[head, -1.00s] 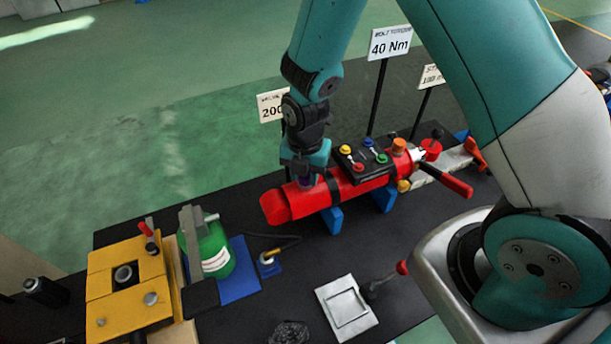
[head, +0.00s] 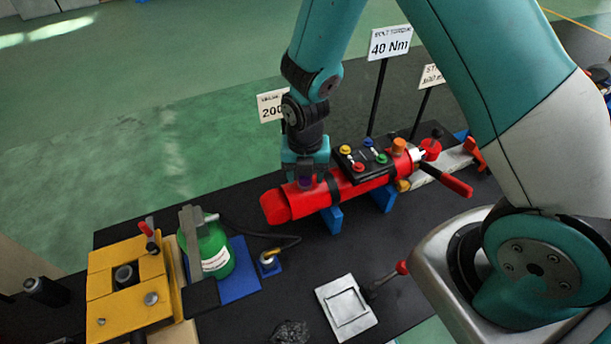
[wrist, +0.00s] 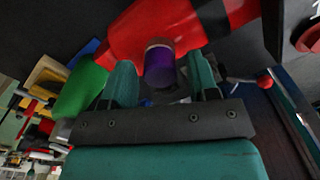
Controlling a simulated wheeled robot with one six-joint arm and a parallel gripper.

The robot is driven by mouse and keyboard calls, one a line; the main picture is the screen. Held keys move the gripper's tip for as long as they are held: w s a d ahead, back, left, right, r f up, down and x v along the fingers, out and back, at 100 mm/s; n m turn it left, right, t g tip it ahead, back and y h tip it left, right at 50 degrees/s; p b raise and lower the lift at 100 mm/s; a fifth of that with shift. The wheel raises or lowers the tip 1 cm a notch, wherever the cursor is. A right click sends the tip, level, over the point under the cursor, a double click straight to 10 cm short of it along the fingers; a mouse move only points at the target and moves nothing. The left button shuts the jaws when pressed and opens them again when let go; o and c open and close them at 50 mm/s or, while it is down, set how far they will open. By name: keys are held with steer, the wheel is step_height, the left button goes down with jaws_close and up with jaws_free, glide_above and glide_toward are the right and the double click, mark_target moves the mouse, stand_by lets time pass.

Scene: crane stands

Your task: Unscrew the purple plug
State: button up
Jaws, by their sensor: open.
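The purple plug (wrist: 159,66) sits on the side of a red cylinder (wrist: 150,30) in the wrist view. In the head view the plug (head: 305,183) shows only as a small purple patch under my gripper (head: 304,175). The red cylinder (head: 283,202) lies on blue supports. In the wrist view my gripper (wrist: 160,85) is open, with one teal finger on each side of the plug. There seems to be a gap between each finger and the plug. I cannot tell whether either finger touches it.
A black panel with coloured knobs (head: 363,160) sits on the cylinder to the right of my gripper. A red lever (head: 452,183) sticks out farther right. A green bottle (head: 212,252) and a yellow block (head: 105,262) stand left. A white plate (head: 347,307) lies in front.

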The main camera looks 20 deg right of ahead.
steer(key=m, duration=0.4)
steer(key=shift+m, duration=0.3)
steer(key=m, duration=0.3)
steer(key=shift+m, duration=0.3)
steer(key=m, duration=1.5)
steer(key=shift+m, duration=0.4)
steer(key=m, duration=0.7)
